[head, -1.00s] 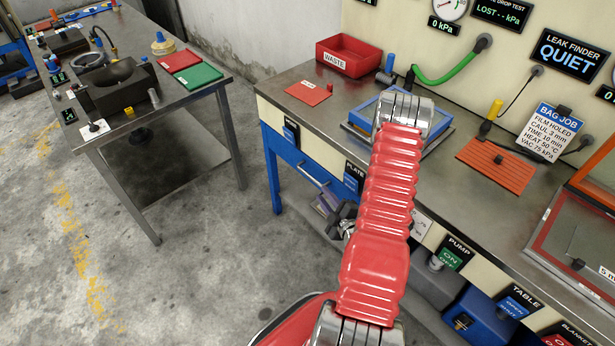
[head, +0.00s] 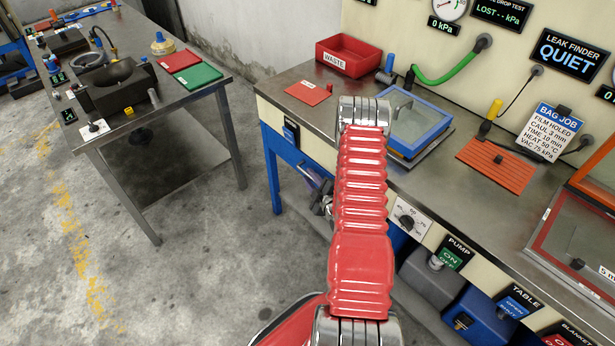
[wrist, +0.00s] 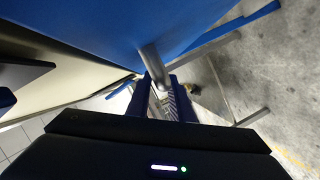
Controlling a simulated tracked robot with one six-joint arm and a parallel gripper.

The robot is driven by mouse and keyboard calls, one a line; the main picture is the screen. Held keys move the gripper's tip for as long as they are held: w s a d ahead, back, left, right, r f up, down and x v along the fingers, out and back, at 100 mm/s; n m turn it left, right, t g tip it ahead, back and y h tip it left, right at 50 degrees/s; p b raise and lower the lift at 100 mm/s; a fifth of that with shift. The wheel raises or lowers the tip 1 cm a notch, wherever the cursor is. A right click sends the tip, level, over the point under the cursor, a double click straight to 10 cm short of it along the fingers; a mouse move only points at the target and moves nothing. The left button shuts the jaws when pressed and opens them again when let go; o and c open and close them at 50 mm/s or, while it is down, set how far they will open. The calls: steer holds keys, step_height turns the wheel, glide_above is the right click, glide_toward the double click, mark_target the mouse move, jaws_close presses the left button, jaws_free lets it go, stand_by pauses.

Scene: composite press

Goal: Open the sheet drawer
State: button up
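The sheet drawer (head: 284,150) is the blue front under the left end of the bench, largely behind my arm in the head view. It looks flush with the bench, though my arm hides part of it. Its metal bar handle (head: 311,176) shows just left of my arm. My gripper (head: 326,203) is at the handle, partly hidden by my arm. In the wrist view the blue drawer front (wrist: 110,30) fills the top, and the handle (wrist: 152,60) reaches down to the fingertips of my gripper (wrist: 161,82). The fingers stand apart; I cannot tell whether they touch the bar.
A blue-framed tray (head: 442,128), a red waste bin (head: 349,56) and an orange ribbed mat (head: 497,167) are on the bench. A control panel with a knob (head: 408,221) is right of my arm. A second table (head: 200,95) stands left, with clear floor between.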

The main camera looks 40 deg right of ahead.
steer(key=shift+x, duration=0.85)
steer(key=shift+c, duration=0.2)
jaws_close()
steer(key=shift+f, duration=0.1)
